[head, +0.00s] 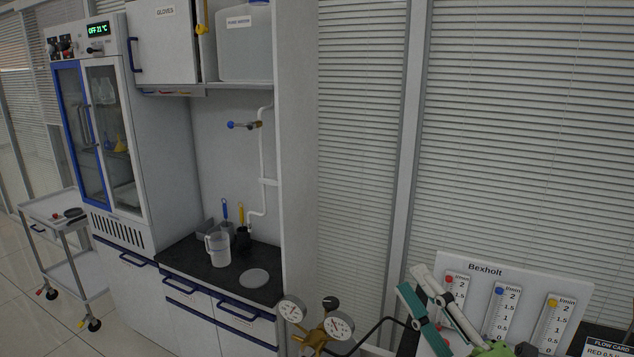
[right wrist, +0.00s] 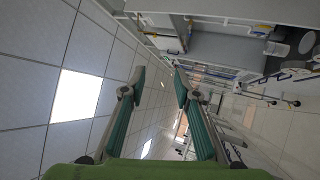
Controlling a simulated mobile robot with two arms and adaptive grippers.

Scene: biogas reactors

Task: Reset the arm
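My right gripper (head: 412,281) is at the lower right of the head view, its teal-padded fingers pointing up and to the left. It stands in front of the Bexholt flow meter panel (head: 523,283) and hides part of its left side. In the right wrist view the two fingers of the right gripper (right wrist: 159,84) are apart, with nothing between them. My left gripper is not in either view.
Two pressure gauges on a brass regulator (head: 318,334) stand left of my right gripper. A counter (head: 204,275) holds a measuring jug (head: 218,249). A cabinet with glass doors (head: 107,140) and a trolley (head: 57,208) are at the left. Blinds fill the back.

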